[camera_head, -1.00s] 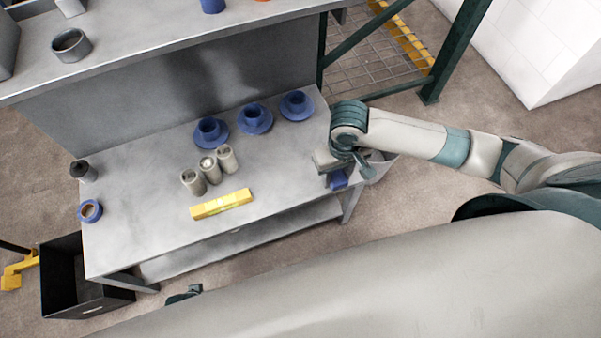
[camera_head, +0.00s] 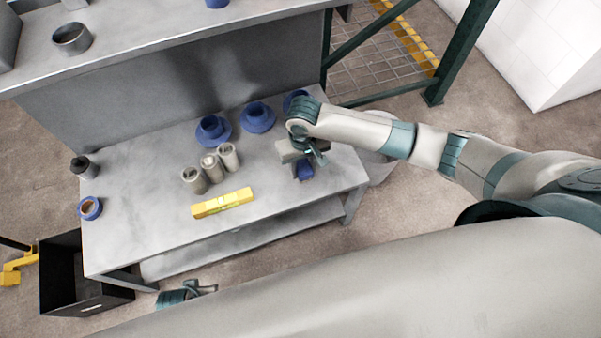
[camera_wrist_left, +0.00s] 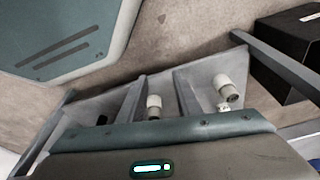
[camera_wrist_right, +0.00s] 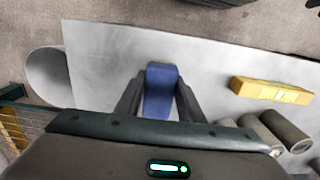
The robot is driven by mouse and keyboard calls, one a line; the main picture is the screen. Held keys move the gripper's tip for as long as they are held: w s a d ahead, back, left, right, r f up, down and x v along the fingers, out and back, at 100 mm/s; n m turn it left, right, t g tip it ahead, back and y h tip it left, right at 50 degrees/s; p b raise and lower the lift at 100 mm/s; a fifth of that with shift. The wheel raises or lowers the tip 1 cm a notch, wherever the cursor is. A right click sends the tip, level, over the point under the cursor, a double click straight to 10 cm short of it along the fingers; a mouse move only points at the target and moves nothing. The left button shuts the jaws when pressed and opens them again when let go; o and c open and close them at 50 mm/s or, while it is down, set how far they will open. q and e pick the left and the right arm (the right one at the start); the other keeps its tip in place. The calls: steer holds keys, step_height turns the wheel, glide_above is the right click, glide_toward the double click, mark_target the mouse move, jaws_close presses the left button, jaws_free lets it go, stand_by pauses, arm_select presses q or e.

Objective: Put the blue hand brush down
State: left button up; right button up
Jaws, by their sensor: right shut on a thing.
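The blue hand brush (camera_head: 306,172) is held by my right gripper (camera_head: 303,164) over the right end of the grey workbench (camera_head: 130,235). In the right wrist view the brush (camera_wrist_right: 160,88) sits between the two fingers (camera_wrist_right: 158,102), with bench top behind it. I cannot tell whether it touches the bench. My left gripper (camera_head: 205,289) is low in front of the bench, partly hidden by my body. In the left wrist view its fingers (camera_wrist_left: 158,98) stand apart with no object gripped between them.
A yellow level (camera_head: 222,203) and several grey cylinders (camera_head: 211,168) lie left of the brush. A blue tape roll (camera_head: 90,208) is at the left. A black crate (camera_head: 70,280) stands on the floor.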

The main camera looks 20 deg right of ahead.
mark_target(300, 172)
arm_select(q)
steer(key=shift+r, duration=0.25)
arm_select(e)
steer(key=shift+w+a+f, duration=0.3)
steer(key=shift+w+a, duration=0.05)
steer(key=shift+w, duration=0.05)
steer(key=shift+f, duration=0.35)
step_height(300, 172, down, 2)
steer(key=shift+f+b, duration=0.1)
steer(key=shift+b, duration=0.2)
steer(key=shift+f, duration=0.55)
steer(key=o, duration=0.9)
steer(key=shift+f, duration=0.1)
arm_select(q)
steer(key=shift+r, duration=0.5)
arm_select(e)
steer(key=shift+o, duration=0.2)
arm_select(q)
steer(key=shift+w, duration=0.1)
